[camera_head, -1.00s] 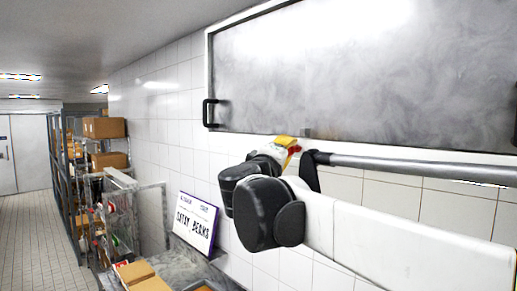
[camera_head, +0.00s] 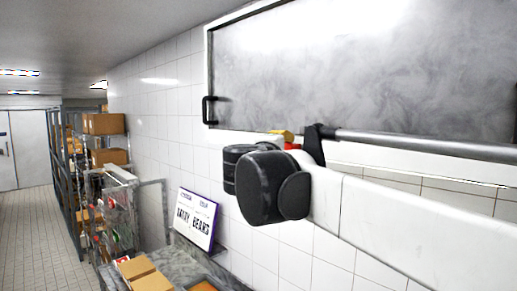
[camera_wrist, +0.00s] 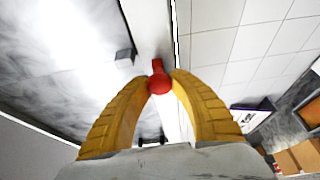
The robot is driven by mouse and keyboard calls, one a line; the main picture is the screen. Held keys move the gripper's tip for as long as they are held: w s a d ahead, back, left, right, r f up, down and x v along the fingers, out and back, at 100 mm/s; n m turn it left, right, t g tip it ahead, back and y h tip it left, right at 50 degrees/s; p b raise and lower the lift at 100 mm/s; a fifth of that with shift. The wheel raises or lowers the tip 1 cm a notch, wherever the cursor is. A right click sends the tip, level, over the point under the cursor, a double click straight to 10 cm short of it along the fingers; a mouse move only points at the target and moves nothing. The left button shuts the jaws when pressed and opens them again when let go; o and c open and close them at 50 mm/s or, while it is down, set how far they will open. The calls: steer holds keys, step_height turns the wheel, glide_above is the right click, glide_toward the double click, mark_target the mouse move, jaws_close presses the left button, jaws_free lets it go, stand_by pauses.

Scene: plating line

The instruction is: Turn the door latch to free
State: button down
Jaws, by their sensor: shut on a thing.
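The latch shows as a red knob (camera_wrist: 158,82) at the frame's edge in the wrist view; a bit of red (camera_head: 292,146) shows in the head view beside my arm. My gripper (camera_wrist: 160,76) has two yellow fingers shut on the red knob, one on each side. In the head view my gripper (camera_head: 282,134) is mostly hidden behind my wrist, just under the door's lower edge. The door is a grey metal panel (camera_head: 330,70) in a pale frame and looks closed. The latch's exact angle cannot be told.
A black handle (camera_head: 209,111) sits at the panel's left. A small dark block (camera_wrist: 125,57) is at the panel's edge near the knob. A sign (camera_head: 195,218) stands below on a counter, with cardboard boxes (camera_head: 137,268) nearby. Shelves (camera_head: 88,150) line the left; the floor there is clear.

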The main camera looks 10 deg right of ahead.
steer(key=c, duration=1.1)
jaws_free()
steer(key=shift+c, duration=0.2)
steer(key=v, duration=1.2)
steer(key=shift+s, duration=0.1)
